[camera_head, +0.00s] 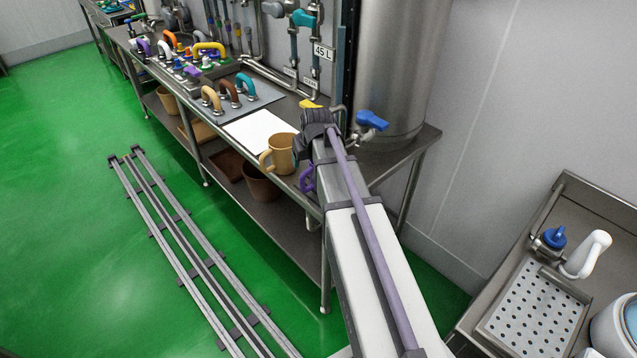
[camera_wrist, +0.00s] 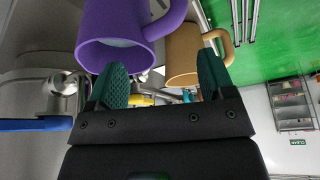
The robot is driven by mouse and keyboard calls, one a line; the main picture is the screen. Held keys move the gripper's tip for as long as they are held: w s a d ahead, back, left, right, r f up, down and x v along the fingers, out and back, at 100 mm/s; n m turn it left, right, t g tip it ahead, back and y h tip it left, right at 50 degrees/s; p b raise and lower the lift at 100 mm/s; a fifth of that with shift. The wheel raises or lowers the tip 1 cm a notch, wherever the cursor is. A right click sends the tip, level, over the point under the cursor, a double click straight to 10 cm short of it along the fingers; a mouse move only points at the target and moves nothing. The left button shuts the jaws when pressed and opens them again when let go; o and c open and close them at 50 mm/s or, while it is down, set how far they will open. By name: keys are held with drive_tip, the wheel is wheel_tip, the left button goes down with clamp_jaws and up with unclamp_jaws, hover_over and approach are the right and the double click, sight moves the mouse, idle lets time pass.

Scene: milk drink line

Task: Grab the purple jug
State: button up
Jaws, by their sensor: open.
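The purple jug (camera_wrist: 122,30) shows large at the top left of the wrist view, its mouth facing the camera and its handle towards the right. In the head view only part of its purple handle (camera_head: 306,178) shows beside my arm, which hides the rest. My gripper (camera_wrist: 161,68) is open and empty, with its two dark green fingers apart. The left finger overlaps the purple jug's lower rim in the wrist view; I cannot tell whether they touch.
A tan jug (camera_head: 282,153) stands close to the purple one on the steel bench; it also shows in the wrist view (camera_wrist: 184,56). A steel tank (camera_head: 396,70) with a blue-handled tap (camera_head: 371,121) is just right. A white board (camera_head: 254,133) lies left.

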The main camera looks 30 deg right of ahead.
sight(309, 171)
drive_tip(key=b+x, duration=0.4)
drive_tip(key=x, duration=0.1)
drive_tip(key=shift+d+f, duration=0.1)
drive_tip(key=shift+f, duration=0.05)
drive_tip(key=shift+r, duration=0.25)
drive_tip(key=shift+c, duration=0.2)
clamp_jaws()
idle(0.6)
